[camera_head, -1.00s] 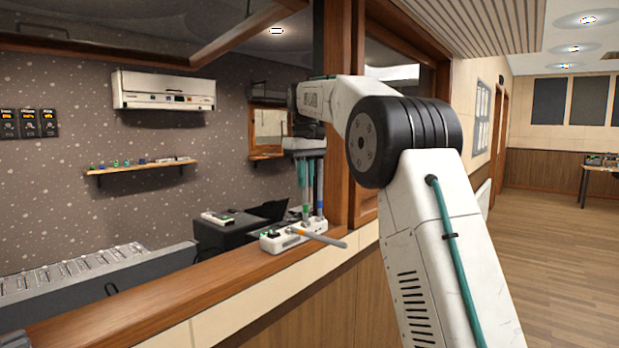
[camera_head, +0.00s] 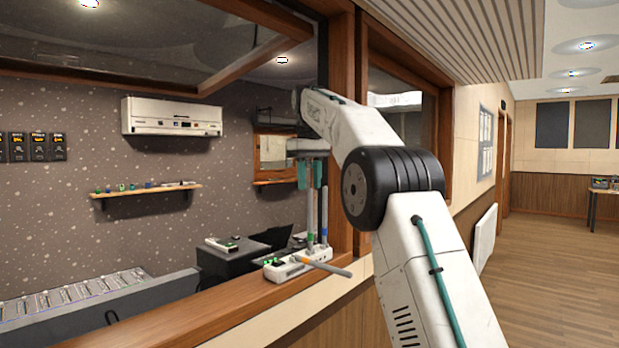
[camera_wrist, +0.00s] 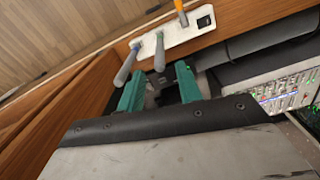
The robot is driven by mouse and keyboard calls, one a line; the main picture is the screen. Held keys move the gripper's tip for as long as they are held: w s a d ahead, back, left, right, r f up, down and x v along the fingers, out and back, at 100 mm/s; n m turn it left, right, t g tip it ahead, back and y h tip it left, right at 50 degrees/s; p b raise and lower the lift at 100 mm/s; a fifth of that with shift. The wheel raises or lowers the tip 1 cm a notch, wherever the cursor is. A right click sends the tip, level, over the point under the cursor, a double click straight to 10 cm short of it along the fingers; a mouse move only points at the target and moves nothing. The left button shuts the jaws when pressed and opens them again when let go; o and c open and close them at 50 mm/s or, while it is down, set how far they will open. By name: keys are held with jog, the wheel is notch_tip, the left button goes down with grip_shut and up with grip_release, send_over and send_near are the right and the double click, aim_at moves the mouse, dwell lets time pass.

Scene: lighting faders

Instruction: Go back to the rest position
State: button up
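A white fader box (camera_head: 283,268) sits on the wooden ledge, with three grey levers. The lever with a green band (camera_head: 310,222) and the lever with a blue band (camera_head: 323,218) stand upright. The lever with an orange band (camera_head: 326,268) leans far over to the right. My gripper (camera_head: 310,174) is above the box, its teal fingers near the upright levers' tops. In the wrist view, the fingers of my gripper (camera_wrist: 160,80) are apart with nothing clearly held. The box (camera_wrist: 180,36) and the green-banded lever (camera_wrist: 159,52) lie beyond them.
The wooden ledge (camera_head: 225,297) runs beneath a window frame, with a thick post (camera_head: 342,130) close to my gripper. A grey mixing console (camera_head: 75,300) and a dark desk are behind the ledge. Open floor (camera_head: 560,270) lies to the right.

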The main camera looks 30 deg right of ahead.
jog(key=shift+r, duration=0.45)
jog(key=shift+s+a+r, duration=0.1)
jog(key=shift+s+a, duration=0.1)
jog(key=s+a+f, duration=0.1)
jog(key=s+a, duration=0.4)
jog(key=s, duration=0.4)
jog(key=s+a+f, duration=0.2)
jog(key=s+a, duration=0.2)
jog(key=s, duration=0.6)
jog(key=s+a+f+m, duration=0.1)
jog(key=s+a+f, duration=0.1)
jog(key=s+f, duration=0.9)
jog(key=s+a+f+t, duration=0.1)
jog(key=s+a+f, duration=0.2)
jog(key=s+f, duration=0.8)
jog(key=s, duration=0.3)
jog(key=shift+a+f+m+t, duration=0.25)
jog(key=shift+f+m+t, duration=0.05)
jog(key=shift+f+m, duration=0.1)
jog(key=shift+c, duration=0.3)
